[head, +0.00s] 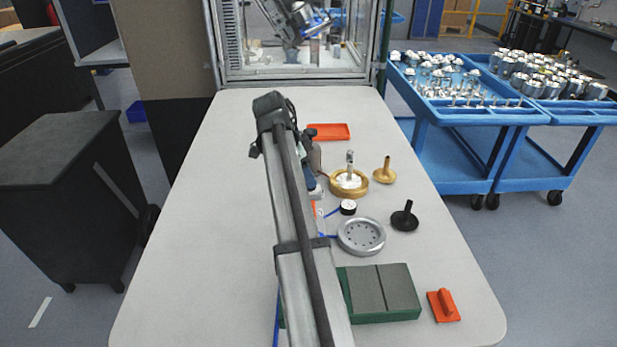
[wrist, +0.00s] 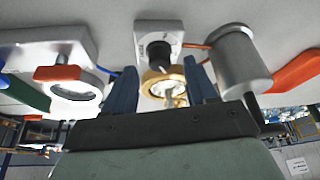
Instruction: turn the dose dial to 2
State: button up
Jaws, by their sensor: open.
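In the wrist view a black knob (wrist: 158,52) stands on a pale square plate (wrist: 150,28) with small dark markings along its side. It looks like the dose dial, but I cannot read the markings or its setting. My gripper (wrist: 160,66) is open, with its two blue fingers apart and nothing visibly held. The knob shows in the gap between the fingertips, and I cannot tell how far beyond them it is. A brass ring-shaped part (wrist: 162,80) also shows between the fingers, partly covering the view below the knob. In the head view my arm hides the knob and most of the gripper.
In the wrist view a grey cylinder (wrist: 238,62) stands close right of the fingers, and a pale box with an orange handle (wrist: 62,73) lies left. In the head view a brass dish (head: 362,190), grey perforated disc (head: 361,237) and green block (head: 400,316) are right of my arm. The table's left is clear.

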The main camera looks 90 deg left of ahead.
jog(key=shift+x, duration=1.15)
jog(key=c, duration=1.1)
